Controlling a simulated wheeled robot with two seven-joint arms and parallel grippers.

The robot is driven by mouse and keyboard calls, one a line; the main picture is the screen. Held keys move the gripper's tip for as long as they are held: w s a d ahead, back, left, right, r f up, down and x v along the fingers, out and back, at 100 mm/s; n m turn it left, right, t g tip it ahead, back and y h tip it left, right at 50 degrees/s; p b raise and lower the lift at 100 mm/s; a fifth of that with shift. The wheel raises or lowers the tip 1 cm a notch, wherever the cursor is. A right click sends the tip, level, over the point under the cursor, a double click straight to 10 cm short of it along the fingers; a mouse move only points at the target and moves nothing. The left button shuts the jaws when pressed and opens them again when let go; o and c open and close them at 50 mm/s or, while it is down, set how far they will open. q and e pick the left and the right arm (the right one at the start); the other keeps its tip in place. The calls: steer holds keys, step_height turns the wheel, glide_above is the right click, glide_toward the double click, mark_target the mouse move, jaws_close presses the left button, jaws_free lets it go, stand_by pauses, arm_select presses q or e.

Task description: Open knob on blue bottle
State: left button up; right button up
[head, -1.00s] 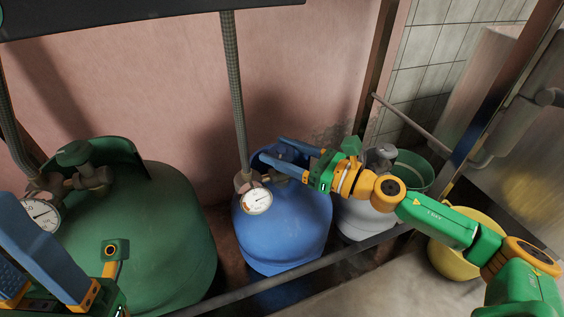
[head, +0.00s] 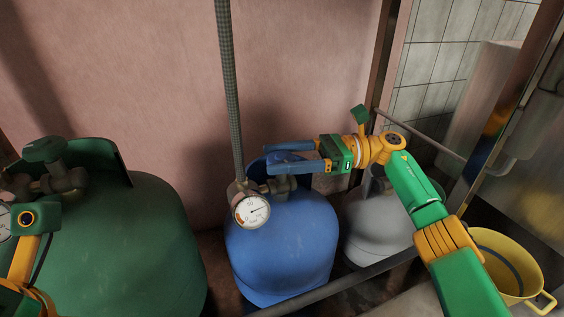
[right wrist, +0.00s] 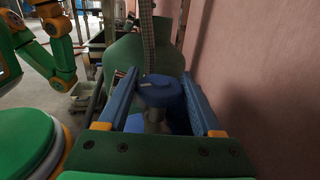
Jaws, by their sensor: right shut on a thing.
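The blue bottle (head: 282,245) stands in the middle of the head view, with a round pressure gauge (head: 251,210) at its valve. Its blue knob (right wrist: 160,92) shows in the right wrist view, between the two blue fingers of my right gripper (head: 270,163). The gripper comes in from the right over the bottle top and is shut on the knob. In the head view the fingers mostly hide the knob. Part of my left arm shows at the lower left edge of the head view; its fingers are out of view.
A large green bottle (head: 125,250) with its own valve stands on the left. A grey bottle (head: 375,230) stands right of the blue one, under my right arm. A metal rail (head: 335,285) runs in front. A hose (head: 228,100) rises from the gauge. A yellow bucket (head: 500,265) is at right.

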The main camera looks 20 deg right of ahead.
steer(key=shift+r+g, duration=0.1)
steer(key=shift+g, duration=0.2)
steer(key=o, duration=1.4)
steer(key=shift+a, duration=0.1)
steer(key=shift+c, duration=0.2)
